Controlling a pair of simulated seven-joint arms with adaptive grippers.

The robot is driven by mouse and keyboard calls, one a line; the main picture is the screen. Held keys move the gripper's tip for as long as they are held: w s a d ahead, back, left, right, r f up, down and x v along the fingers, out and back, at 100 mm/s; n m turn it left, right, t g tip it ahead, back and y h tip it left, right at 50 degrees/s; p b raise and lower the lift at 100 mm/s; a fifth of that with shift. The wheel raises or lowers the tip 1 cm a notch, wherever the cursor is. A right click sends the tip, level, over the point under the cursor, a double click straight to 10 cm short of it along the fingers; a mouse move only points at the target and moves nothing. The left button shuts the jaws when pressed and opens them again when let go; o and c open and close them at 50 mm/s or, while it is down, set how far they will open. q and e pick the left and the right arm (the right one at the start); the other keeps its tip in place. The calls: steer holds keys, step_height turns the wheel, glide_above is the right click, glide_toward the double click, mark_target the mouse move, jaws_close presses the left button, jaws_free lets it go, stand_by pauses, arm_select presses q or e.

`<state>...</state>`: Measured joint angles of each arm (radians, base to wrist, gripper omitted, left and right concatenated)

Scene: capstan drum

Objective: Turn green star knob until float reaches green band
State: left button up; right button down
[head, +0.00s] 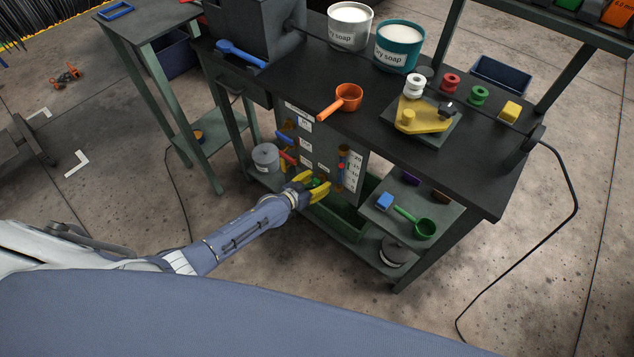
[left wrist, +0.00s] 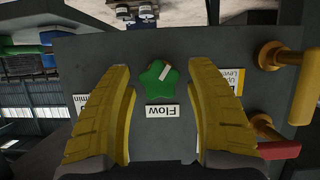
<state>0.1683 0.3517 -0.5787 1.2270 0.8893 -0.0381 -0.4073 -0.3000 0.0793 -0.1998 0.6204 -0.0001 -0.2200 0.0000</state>
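The green star knob (left wrist: 158,82) sits on a grey panel (left wrist: 70,60), with a white mark on one arm and an upside-down "Flow" label (left wrist: 167,111) beside it. My left gripper (left wrist: 161,72) is open, its yellow fingers on either side of the knob with visible gaps. In the head view my left gripper (head: 317,189) is at the panel below the bench top and partly covers the knob (head: 315,182). A tube gauge (head: 342,170) with a red float (head: 341,165) stands right of it; I cannot make out a green band. My right gripper is not in view.
Blue (head: 285,138) and red (head: 287,158) handles project from the panel left of the gauge. The red handle (left wrist: 280,150) and brass fittings (left wrist: 270,55) are near the right finger in the wrist view. An orange pan (head: 347,98) lies on the bench above.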

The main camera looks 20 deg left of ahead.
arm_select(q)
jaws_close()
steer(key=shift+w+r+n+h, duration=0.1)
steer(key=shift+r+n+h, duration=0.05)
steer(key=shift+n+h, duration=0.2)
stand_by(0.6)
steer(key=shift+o, duration=0.8)
jaws_free()
steer(key=shift+s+a, duration=0.3)
steer(key=shift+s, duration=0.5)
steer(key=v, duration=1)
steer(key=shift+r, duration=0.4)
steer(key=shift+a, duration=0.1)
